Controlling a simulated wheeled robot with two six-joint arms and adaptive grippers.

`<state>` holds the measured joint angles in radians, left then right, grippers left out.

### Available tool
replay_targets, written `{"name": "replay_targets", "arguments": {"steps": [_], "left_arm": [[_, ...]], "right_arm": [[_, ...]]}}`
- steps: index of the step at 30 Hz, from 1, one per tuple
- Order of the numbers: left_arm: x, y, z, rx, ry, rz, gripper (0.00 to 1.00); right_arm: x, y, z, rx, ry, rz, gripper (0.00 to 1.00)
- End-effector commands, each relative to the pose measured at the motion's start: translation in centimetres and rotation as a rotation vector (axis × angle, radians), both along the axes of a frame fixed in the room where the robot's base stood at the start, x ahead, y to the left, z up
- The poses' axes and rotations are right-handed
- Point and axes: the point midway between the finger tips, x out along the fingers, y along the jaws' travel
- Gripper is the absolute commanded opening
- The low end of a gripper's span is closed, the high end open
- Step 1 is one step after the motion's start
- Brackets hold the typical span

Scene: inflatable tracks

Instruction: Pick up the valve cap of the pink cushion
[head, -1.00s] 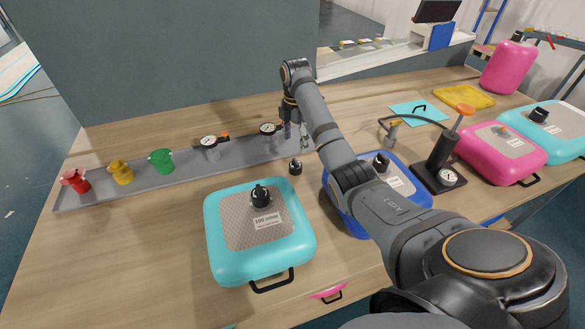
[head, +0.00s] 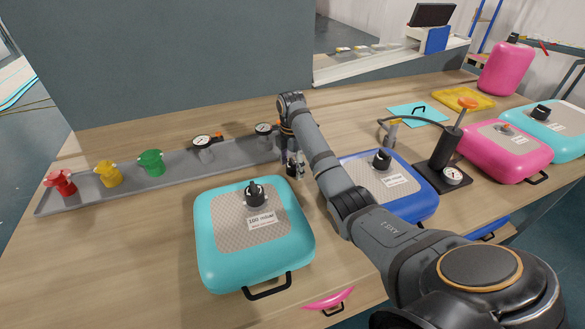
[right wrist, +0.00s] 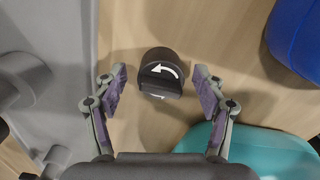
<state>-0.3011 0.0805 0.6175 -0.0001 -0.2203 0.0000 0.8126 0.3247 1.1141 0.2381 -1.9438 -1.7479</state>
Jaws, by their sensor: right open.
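The pink cushion (head: 507,150) lies at the right of the table, and its valve (head: 507,128) shows no black cap. A loose black valve cap (head: 291,170) stands on the wood between the grey tray and the turquoise cushion. In the right wrist view the cap (right wrist: 160,74) shows a white curved arrow on top. My right gripper (head: 295,162) is low over this cap. Its fingers are open, one on each side of the cap, with a gap on both sides. My left gripper is not in view.
A grey tray (head: 60,203) holds red, yellow and green valves and gauges. A turquoise cushion (head: 215,225) lies close in front of the cap, and a blue cushion (head: 415,205) is to the right under my arm. A black pump (head: 440,150) stands beyond it.

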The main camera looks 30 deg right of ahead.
Motion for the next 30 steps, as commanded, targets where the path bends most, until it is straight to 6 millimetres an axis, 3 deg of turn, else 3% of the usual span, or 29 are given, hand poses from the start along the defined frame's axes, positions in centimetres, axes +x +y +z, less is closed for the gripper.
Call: {"name": "replay_targets", "arguments": {"steps": [4, 15, 24, 29, 30], "left_arm": [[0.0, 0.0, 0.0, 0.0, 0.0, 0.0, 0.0], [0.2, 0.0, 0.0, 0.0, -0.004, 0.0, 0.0], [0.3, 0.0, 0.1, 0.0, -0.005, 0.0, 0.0], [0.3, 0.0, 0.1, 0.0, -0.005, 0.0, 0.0], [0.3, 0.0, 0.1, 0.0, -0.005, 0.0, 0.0]], "right_arm": [[0.0, 0.0, 0.0, 0.0, -0.001, 0.0, 0.71], [0.0, 0.0, 0.1, 0.0, 0.0, 0.0, 0.21], [0.0, 0.0, 0.4, 0.0, -0.001, 0.0, 0.2], [0.1, 0.0, 2.3, -0.001, -0.003, 0.0, 0.2], [0.1, 0.0, 3.1, -0.001, -0.005, 0.0, 0.14]]}}
